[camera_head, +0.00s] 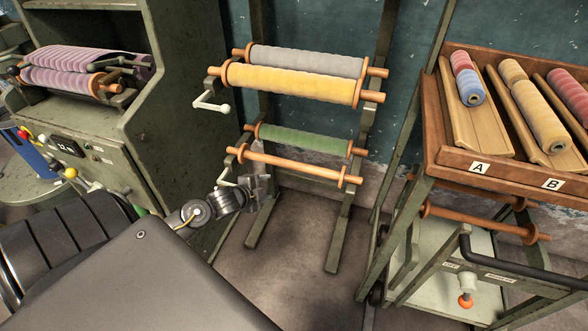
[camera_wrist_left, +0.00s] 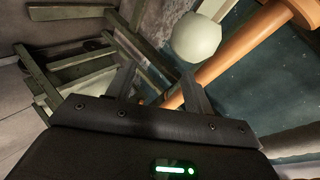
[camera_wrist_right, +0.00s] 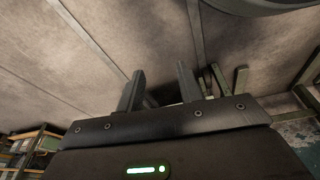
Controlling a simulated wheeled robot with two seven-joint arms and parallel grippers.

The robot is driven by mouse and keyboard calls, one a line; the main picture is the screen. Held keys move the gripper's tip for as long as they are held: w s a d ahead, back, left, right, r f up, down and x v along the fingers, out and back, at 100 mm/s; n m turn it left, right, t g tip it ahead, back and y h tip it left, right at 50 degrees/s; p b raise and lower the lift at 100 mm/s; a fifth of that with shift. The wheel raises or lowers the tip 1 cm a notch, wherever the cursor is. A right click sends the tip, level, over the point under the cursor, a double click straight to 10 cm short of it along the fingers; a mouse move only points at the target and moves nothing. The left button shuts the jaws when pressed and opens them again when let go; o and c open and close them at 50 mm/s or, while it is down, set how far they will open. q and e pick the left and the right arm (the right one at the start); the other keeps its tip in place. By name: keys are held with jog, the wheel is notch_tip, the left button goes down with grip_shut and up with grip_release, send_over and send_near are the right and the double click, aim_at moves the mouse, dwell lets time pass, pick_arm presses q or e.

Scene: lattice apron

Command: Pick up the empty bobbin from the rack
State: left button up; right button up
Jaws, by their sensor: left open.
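The empty bobbin (camera_head: 290,165) is a bare orange-brown wooden rod with a flange near each end. It lies across the lower front of the rack (camera_head: 338,215). My left gripper (camera_head: 264,187) is open and empty, just below the bobbin's left end in the head view. In the left wrist view an orange wooden rod with a flange (camera_wrist_left: 240,48), apparently this bobbin, passes beyond the open left fingers (camera_wrist_left: 160,85). My right gripper (camera_wrist_right: 160,85) is open and empty over bare floor in the right wrist view; it is hidden in the head view.
A crank's white knob (camera_wrist_left: 195,38) is close to my left fingers. Yellow (camera_head: 290,84), grey (camera_head: 305,62) and green (camera_head: 305,139) wound bobbins hang on the rack. A wooden tray of spools (camera_head: 440,150) stands right; a green machine (camera_head: 170,130) stands left.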

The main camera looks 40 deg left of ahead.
aim_at(292, 162)
pick_arm(q)
jog(key=w+r+m, duration=0.1)
jog(key=w, duration=0.1)
jog(key=w+r+m+t+h, duration=0.1)
jog(key=w+r+m, duration=0.1)
jog(key=w+r+m+t+h, duration=0.1)
jog(key=w, duration=0.2)
jog(key=shift+d+r+b, duration=0.1)
jog(key=shift+r+b, duration=0.15)
jog(key=shift+b, duration=0.1)
jog(key=shift+w+d+f, duration=0.1)
jog(key=shift+w, duration=0.35)
jog(key=x, duration=0.4)
jog(key=shift+w+d+b, duration=0.1)
jog(key=shift+d+b, duration=0.2)
jog(key=shift+b, duration=0.05)
jog(key=shift+w+f, duration=0.2)
jog(key=shift+w, duration=0.25)
jog(key=c, duration=1.1)
grip_shut()
pick_arm(e)
jog(key=r, duration=0.3)
jog(key=shift+w+r, duration=0.2)
jog(key=shift+r, duration=0.15)
pick_arm(q)
jog(key=shift+r, duration=0.1)
